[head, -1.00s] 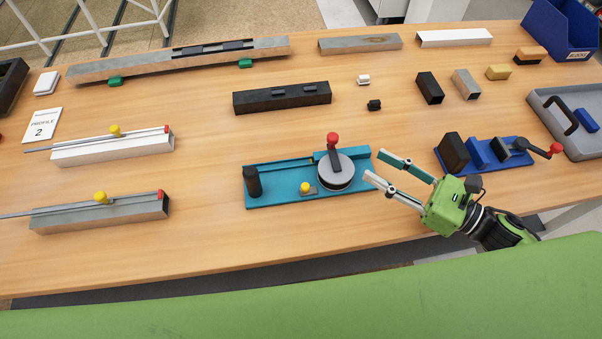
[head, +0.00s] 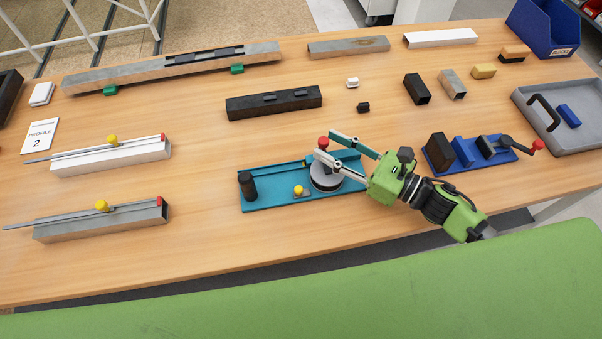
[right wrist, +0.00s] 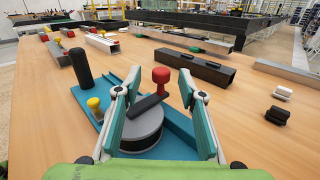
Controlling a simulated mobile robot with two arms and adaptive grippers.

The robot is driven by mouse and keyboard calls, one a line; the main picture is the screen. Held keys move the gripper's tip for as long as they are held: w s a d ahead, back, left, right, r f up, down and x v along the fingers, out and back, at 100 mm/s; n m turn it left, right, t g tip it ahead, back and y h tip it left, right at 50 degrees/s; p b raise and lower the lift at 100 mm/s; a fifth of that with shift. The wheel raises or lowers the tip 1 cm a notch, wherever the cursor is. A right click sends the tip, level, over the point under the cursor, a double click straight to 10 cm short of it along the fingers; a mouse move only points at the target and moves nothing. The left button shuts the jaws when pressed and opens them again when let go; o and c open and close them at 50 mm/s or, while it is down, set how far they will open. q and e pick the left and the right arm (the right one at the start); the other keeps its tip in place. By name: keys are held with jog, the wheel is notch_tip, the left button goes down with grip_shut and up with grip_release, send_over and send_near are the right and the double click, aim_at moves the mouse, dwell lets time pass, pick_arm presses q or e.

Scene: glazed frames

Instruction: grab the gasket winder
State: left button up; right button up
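The gasket winder has a teal base plate (head: 270,196), a round grey drum (head: 325,178), a crank with a red knob (head: 323,142), a black post (head: 246,185) and a yellow knob (head: 298,191). My right gripper (head: 325,145) is open over the drum, its fingers pointing toward the red knob. In the right wrist view, the red knob (right wrist: 161,76) stands upright between and beyond the open fingers, with the drum (right wrist: 140,130) below. The fingers hide part of the drum and plate. Contact with the knob cannot be told. My left gripper is not in view.
A blue fixture (head: 465,153) with a crank stands right of my right gripper. A black bar (head: 273,102) lies behind the winder. Two profiles with yellow knobs (head: 112,155) lie left. A grey tray (head: 570,130) is at far right. Bare table lies left of the winder.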

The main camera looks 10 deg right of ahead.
jog(key=shift+p+x, duration=0.4)
jog(key=shift+x, duration=1.05)
jog(key=shift+d, duration=0.1)
grip_shut()
jog(key=shift+w+r, duration=0.1)
jog(key=shift+r, duration=0.1)
